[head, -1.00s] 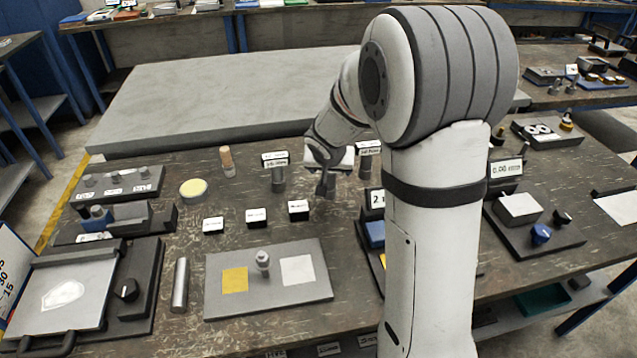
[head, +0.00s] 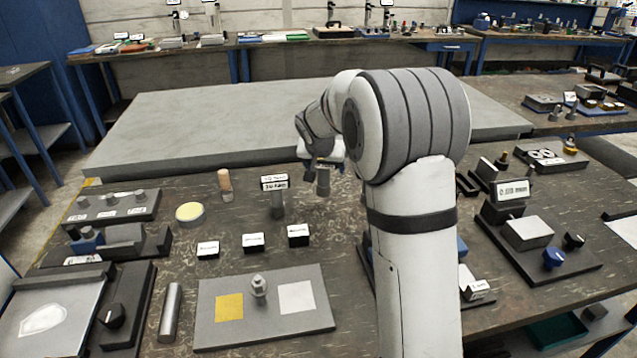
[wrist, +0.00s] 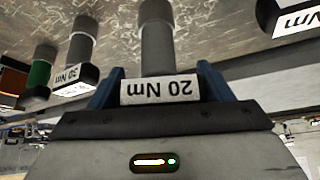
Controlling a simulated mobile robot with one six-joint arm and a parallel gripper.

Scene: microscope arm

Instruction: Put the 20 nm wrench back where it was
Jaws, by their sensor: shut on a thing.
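The 20 Nm wrench (wrist: 157,48) shows in the wrist view as a grey cylinder, with a white "20 Nm" label upside down at its near end. The blue fingers of my gripper (wrist: 160,88) are shut on it at the label end. In the head view, my gripper (head: 322,163) holds the wrench (head: 323,184) with its grey shaft pointing down, seemingly above the bench. It is to the right of a standing grey cylinder (head: 277,206) with white labels. The place under the held wrench is not clearly visible.
Small labelled black blocks (head: 253,242) stand nearer on the bench. A wooden-handled tool (head: 225,182) and yellow disc (head: 190,213) are to the left. Labelled grey and green cylinders (wrist: 82,45) stand left in the wrist view. My arm hides the bench at right.

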